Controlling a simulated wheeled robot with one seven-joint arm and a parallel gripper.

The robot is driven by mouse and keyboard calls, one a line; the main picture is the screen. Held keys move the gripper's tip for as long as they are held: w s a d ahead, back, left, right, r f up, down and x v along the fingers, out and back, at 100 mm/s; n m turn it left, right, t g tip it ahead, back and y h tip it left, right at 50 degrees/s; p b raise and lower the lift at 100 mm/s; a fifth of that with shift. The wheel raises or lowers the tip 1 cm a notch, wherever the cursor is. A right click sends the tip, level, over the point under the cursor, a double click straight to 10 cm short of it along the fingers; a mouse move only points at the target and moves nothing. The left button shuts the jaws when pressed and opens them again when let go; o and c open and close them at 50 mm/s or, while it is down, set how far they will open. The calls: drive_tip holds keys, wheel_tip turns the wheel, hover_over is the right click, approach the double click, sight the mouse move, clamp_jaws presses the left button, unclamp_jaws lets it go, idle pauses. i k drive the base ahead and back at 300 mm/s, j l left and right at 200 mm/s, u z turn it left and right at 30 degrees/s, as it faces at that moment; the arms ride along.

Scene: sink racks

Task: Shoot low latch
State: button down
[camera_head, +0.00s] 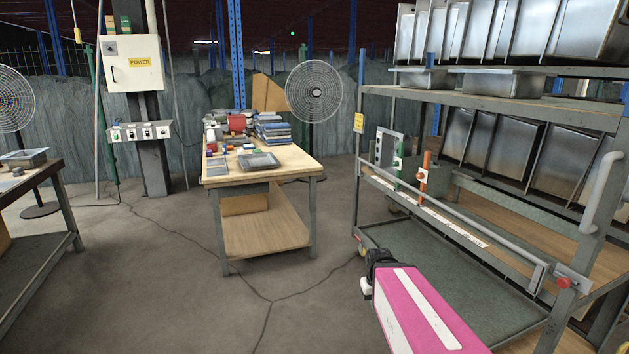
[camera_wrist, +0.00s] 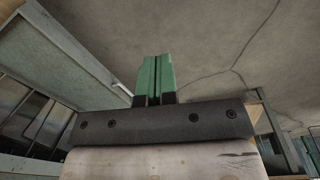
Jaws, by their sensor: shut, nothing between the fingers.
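A metal rack cart (camera_head: 362,190) stands at the right. A long grey rail (camera_head: 455,230) runs along its low front side, with a pale label strip under it. Upright orange (camera_head: 425,172) and green (camera_head: 399,165) handles stand near the rail's far end, by a grey plate (camera_head: 390,146). A red knob (camera_head: 565,283) sits near the rail's near end. I cannot tell which part is the low latch. My gripper (camera_head: 379,261) is by the cart's lower far corner, apart from the handles. Its green fingers (camera_wrist: 154,78) are together and empty in the wrist view.
Steel sink basins (camera_head: 480,35) fill the cart's upper shelves. The lower green deck (camera_head: 420,262) is bare. A wooden table (camera_head: 295,164) with several small items stands in the middle, a fan (camera_head: 315,90) behind it. The floor between is clear.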

sight(564, 282)
drive_tip(key=j+z, duration=0.1)
drive_tip(key=z, duration=1.75)
drive_tip(key=k+l, duration=0.1)
drive_tip(key=l+u, duration=0.05)
drive_tip(key=l, duration=0.05)
